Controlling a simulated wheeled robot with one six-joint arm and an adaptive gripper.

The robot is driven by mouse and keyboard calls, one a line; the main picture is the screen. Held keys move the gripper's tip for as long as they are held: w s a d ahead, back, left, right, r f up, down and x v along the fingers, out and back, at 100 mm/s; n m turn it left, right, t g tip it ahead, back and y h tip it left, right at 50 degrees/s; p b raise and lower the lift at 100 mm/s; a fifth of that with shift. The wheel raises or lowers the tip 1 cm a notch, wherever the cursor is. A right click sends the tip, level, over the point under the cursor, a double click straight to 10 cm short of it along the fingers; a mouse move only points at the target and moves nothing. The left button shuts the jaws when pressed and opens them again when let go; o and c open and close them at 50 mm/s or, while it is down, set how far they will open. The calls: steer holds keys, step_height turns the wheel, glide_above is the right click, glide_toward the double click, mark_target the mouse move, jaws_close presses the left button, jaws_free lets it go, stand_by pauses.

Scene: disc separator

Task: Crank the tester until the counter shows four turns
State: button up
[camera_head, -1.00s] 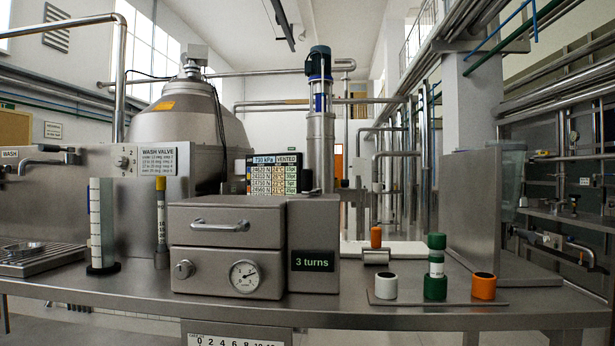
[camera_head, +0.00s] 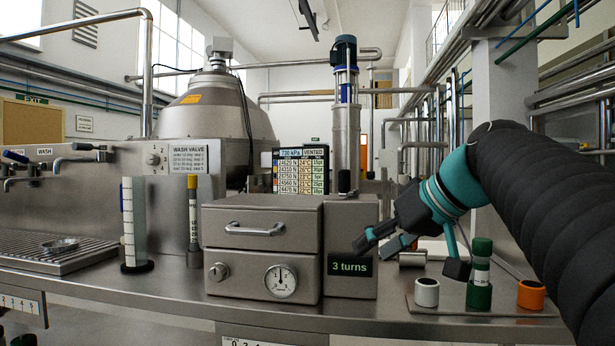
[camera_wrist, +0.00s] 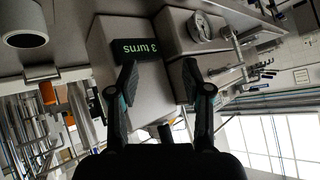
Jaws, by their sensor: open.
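The tester (camera_head: 350,220) is a grey metal box on the bench, with a dark counter (camera_head: 350,266) reading "3 turns". The counter shows upside down in the wrist view (camera_wrist: 140,48). A black knob (camera_head: 344,181) stands at the top of the box; I cannot tell its link to the crank. In the wrist view a dark knob-like piece (camera_wrist: 166,132) shows low between the fingers. My gripper (camera_head: 373,248) is open and empty, in front of the tester's right part in the head view. Its fingers straddle the box's end in the wrist view (camera_wrist: 158,75); contact is unclear.
A drawer unit with handle (camera_head: 255,229) and gauge (camera_head: 280,281) adjoins on the left. At right a plate holds a white pot (camera_head: 427,292), a green vial (camera_head: 480,280) and an orange pot (camera_head: 531,294). A tall cylinder (camera_head: 134,225) stands left. Front bench is clear.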

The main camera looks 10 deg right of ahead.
mark_target(349, 174)
steer(key=w+d+r+n+t+y+p, duration=0.1)
steer(key=w+d+r+n+y, duration=0.15)
steer(key=r, duration=0.55)
steer(key=w+d+r+n+t+y, duration=0.1)
steer(key=d+r+n, duration=0.2)
steer(key=r, duration=0.4)
steer(key=x, duration=1.3)
steer(key=shift+a, duration=0.1)
steer(key=shift+b, duration=0.3)
jaws_close()
